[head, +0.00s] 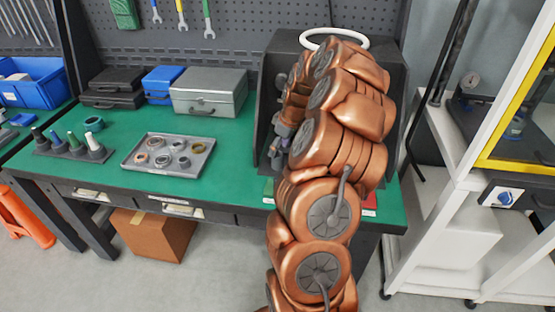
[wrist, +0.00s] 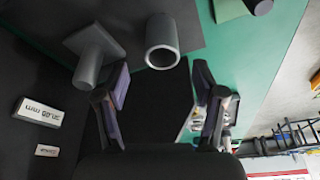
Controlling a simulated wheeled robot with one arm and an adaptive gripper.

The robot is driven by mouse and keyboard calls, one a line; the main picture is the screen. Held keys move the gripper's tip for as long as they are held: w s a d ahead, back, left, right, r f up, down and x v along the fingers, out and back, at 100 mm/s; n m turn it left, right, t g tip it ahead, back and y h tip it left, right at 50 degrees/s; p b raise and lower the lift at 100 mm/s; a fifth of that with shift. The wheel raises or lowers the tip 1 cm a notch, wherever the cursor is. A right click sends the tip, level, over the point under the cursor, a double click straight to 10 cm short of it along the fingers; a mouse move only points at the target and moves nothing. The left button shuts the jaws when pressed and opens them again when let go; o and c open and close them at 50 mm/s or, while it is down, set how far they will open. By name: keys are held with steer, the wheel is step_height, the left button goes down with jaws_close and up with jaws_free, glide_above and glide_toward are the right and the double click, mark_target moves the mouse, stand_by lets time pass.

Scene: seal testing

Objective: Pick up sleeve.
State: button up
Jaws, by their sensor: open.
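A grey hollow cylinder (wrist: 162,42), which looks like the sleeve, shows in the wrist view with its open end toward the camera. It lies ahead of my gripper (wrist: 160,82), whose two fingers are apart with nothing between them. The cylinder is just beyond the fingertips, roughly centred between them, and does not appear to be gripped. In the head view my gripper (head: 283,140) is partly hidden by my copper arm in front of the dark booth. I cannot make out the cylinder there.
A grey post on a square plate (wrist: 95,48) stands close left of the cylinder. Labels reading 30.00 mm (wrist: 38,112) lie farther left. The dark booth (head: 388,90) walls surround the gripper. A tray of rings (head: 130,160) sits left on the green bench (head: 110,180).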

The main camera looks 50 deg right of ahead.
mark_target(277, 160)
steer(key=shift+a+f+p, duration=0.1)
steer(key=shift+f+p, duration=0.2)
steer(key=shift+f, duration=0.2)
steer(key=shift+s+p+x, duration=0.15)
steer(key=shift+p+x, duration=0.25)
steer(key=shift+x, duration=0.65)
steer(key=shift+s+p+x, duration=0.1)
steer(key=shift+p+x, duration=0.3)
steer(key=shift+x, duration=0.65)
jaws_close()
steer(key=shift+r, duration=0.1)
